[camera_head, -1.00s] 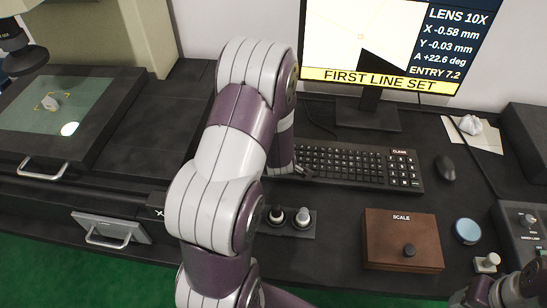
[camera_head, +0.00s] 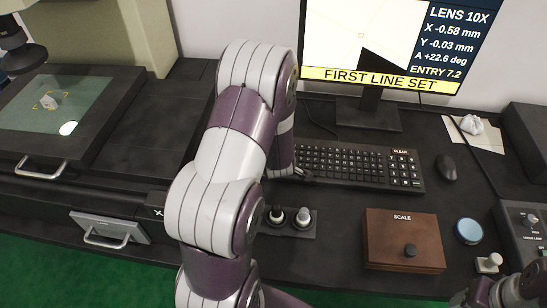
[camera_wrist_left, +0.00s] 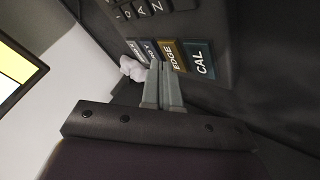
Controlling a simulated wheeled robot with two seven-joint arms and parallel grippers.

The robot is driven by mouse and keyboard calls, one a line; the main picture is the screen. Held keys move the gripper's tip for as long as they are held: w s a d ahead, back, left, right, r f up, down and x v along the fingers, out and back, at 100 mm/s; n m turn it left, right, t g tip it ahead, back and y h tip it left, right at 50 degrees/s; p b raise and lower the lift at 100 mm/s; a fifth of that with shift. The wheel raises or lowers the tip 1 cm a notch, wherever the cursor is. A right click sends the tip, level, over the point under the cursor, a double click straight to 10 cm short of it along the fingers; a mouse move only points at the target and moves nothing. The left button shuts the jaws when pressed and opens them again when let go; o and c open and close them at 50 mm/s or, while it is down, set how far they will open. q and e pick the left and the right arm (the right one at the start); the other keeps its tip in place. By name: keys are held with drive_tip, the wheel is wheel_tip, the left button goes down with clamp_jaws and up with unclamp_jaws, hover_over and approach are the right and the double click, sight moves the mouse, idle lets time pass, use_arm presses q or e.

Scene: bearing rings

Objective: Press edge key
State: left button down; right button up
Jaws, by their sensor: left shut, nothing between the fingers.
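The EDGE key (camera_wrist_left: 173,56) is a tan key in a row on the keyboard (camera_head: 350,165), with the teal CAL key (camera_wrist_left: 199,59) beside it and a blue-grey key (camera_wrist_left: 151,49) on its other side. My left gripper (camera_wrist_left: 163,72) is shut and empty. Its fingertips are at the near end of the EDGE key in the left wrist view; I cannot tell if they touch it. In the head view my left arm hides the keyboard's left end and these keys. Only part of my right arm shows at the lower right; its fingers are not seen.
The monitor (camera_head: 385,78) reads "FIRST LINE SET" and "ENTRY 7.2". A mouse (camera_head: 446,168), a brown SCALE box (camera_head: 403,240), a blue round disc (camera_head: 467,231) and two knobs (camera_head: 289,217) stand around the keyboard. A stage with a glass plate (camera_head: 50,118) is at left.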

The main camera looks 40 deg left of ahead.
use_arm(q)
drive_tip(key=shift+f, duration=0.3)
drive_tip(key=shift+r, duration=0.1)
idle(0.3)
drive_tip(key=shift+r+p, duration=0.45)
drive_tip(key=shift+r, duration=0.25)
wheel_tip(320, 180, up, 5)
drive_tip(key=p, duration=0.4)
